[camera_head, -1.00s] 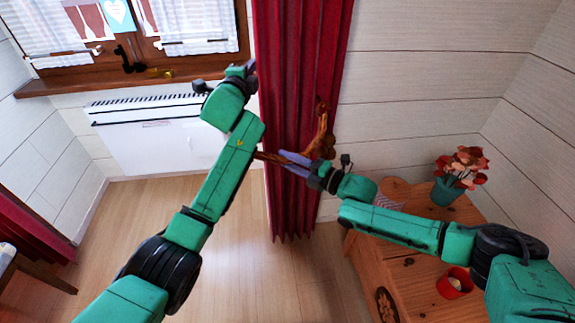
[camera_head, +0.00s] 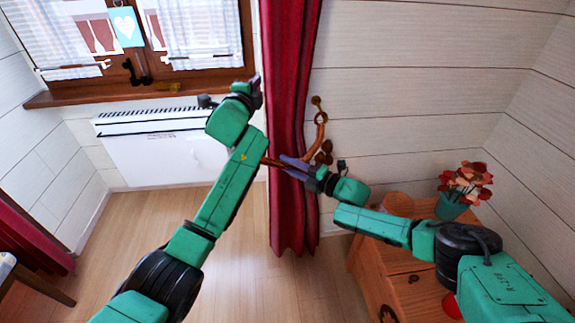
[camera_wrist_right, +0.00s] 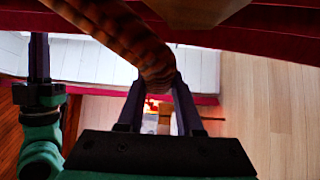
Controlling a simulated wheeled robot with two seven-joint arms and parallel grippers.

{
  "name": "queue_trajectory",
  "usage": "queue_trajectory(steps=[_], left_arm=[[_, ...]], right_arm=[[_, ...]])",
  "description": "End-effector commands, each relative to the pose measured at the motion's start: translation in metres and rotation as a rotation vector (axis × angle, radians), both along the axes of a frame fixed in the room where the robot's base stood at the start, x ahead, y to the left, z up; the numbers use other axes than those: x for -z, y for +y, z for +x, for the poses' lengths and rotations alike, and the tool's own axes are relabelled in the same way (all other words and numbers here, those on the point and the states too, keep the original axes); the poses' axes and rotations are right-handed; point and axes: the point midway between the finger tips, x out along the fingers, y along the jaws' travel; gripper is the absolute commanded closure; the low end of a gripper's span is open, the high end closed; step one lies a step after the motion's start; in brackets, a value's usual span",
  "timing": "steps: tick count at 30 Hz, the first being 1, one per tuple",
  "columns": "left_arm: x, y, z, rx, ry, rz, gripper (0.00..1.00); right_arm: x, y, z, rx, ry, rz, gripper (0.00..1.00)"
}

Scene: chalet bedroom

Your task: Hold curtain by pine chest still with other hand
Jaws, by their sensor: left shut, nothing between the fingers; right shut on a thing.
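The red curtain (camera_head: 288,70) hangs from the top of the head view to near the floor, between the window and the pine chest (camera_head: 372,262). It is gathered narrow where a brown braided tie (camera_head: 320,128) passes beside it. My right gripper (camera_head: 289,163) is at the curtain's front, shut on the braided tie, which also shows between its fingers in the right wrist view (camera_wrist_right: 150,55). My left gripper (camera_head: 257,88) is shut and empty, at the curtain's left edge, higher up. I cannot tell whether its tips touch the cloth.
A window (camera_head: 140,40) with a wooden sill (camera_head: 100,92) and a white radiator (camera_head: 155,145) stand at left. A plant in a green pot (camera_head: 450,207) stands on the chest at right. The wooden floor (camera_head: 225,270) below is clear.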

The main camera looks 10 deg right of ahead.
Motion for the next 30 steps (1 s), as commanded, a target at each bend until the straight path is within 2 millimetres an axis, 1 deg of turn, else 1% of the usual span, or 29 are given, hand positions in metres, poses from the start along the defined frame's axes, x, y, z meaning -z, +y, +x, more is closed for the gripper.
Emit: queue_trajectory(steps=[1,12,13,14,15,23,26,29,30], left_arm=[[-0.006,-0.010,-0.003,0.020,-0.013,-0.005,1.00],[-0.006,-0.010,-0.003,0.020,-0.013,-0.005,1.00],[-0.006,-0.010,-0.003,0.020,-0.013,-0.005,1.00],[-0.006,-0.010,-0.003,0.020,-0.013,-0.005,1.00],[-0.006,-0.010,-0.003,0.020,-0.013,-0.005,1.00],[-0.005,-0.010,-0.003,0.020,-0.013,-0.005,1.00],[-0.005,-0.010,-0.003,0.020,-0.013,-0.005,1.00],[-0.005,-0.010,-0.003,0.020,-0.013,-0.005,1.00],[-0.005,-0.010,-0.003,0.020,-0.013,-0.005,1.00]], right_arm=[[0.000,0.000,0.000,0.000,-0.001,0.000,1.00],[0.000,0.000,0.000,-0.001,-0.001,-0.001,1.00],[0.000,0.000,0.000,-0.001,-0.001,-0.001,0.58],[0.000,0.000,0.000,0.000,-0.001,-0.001,0.46],[0.000,0.000,0.000,0.000,-0.001,-0.001,0.31],[0.001,0.000,0.000,0.000,0.001,-0.001,0.30],[0.002,-0.003,-0.003,0.000,0.003,0.000,0.30],[0.003,-0.015,-0.012,0.003,0.006,-0.001,0.30],[0.002,-0.022,-0.018,0.003,0.005,-0.002,0.30]])
